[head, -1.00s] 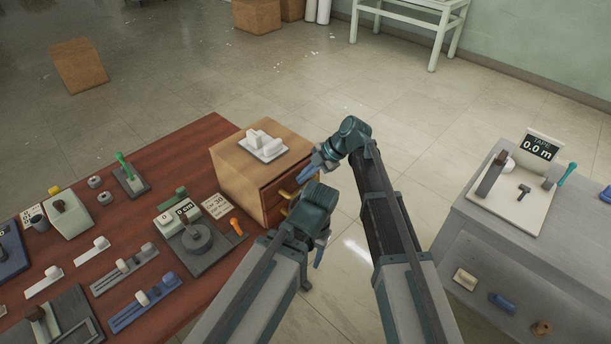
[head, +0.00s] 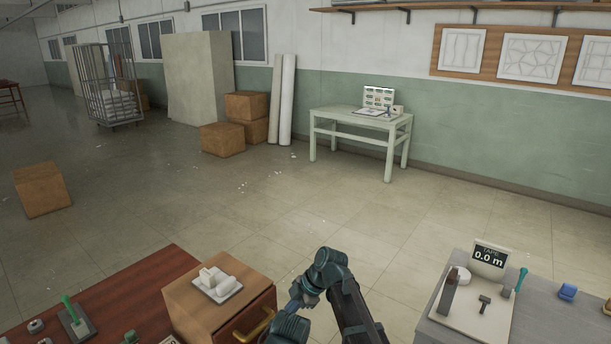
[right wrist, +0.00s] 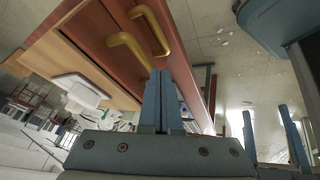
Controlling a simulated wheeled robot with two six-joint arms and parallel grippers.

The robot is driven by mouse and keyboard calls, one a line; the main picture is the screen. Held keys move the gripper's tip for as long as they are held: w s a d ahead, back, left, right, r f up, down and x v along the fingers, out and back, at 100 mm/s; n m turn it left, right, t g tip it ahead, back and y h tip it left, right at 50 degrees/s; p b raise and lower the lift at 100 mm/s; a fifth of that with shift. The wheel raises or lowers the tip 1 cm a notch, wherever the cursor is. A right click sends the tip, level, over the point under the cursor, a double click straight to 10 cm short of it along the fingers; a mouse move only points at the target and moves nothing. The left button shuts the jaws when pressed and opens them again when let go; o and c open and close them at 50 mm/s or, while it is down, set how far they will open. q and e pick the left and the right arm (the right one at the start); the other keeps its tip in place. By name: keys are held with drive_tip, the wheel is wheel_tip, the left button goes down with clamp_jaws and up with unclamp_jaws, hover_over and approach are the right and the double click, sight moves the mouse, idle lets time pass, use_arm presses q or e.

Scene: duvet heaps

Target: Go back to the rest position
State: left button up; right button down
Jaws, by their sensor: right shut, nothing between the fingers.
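My right gripper (head: 294,302) shows at the bottom middle of the head view, at the end of the folded right arm, just right of a wooden drawer cabinet (head: 183,310). In the right wrist view its two blue fingers (right wrist: 160,98) are together with nothing between them. They point towards the cabinet's red-brown front, which has brass handles (right wrist: 152,30); I cannot tell the gap. My left gripper (right wrist: 270,132) shows at the right of that view, its two blue fingers apart and empty. In the head view only part of the left wrist shows at the bottom edge; its fingers are hidden.
A red-brown table (head: 130,295) stands at the lower left. The tiled floor (head: 330,220) ahead is open, with a pale green table (head: 345,126) by the wall.

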drive_tip(key=s+d+f+m+h, duration=0.2)
drive_tip(key=s+d+m+h, duration=0.1)
drive_tip(key=s+d+m, duration=0.65)
drive_tip(key=s+d+f+m+h, duration=0.1)
drive_tip(key=s+d+m+h, duration=0.35)
drive_tip(key=d+m, duration=0.85)
drive_tip(key=s+a+n, duration=0.3)
drive_tip(key=s+a, duration=0.3)
drive_tip(key=a, duration=0.4)
drive_tip(key=shift+s+a, duration=0.25)
drive_tip(key=shift+s, duration=0.15)
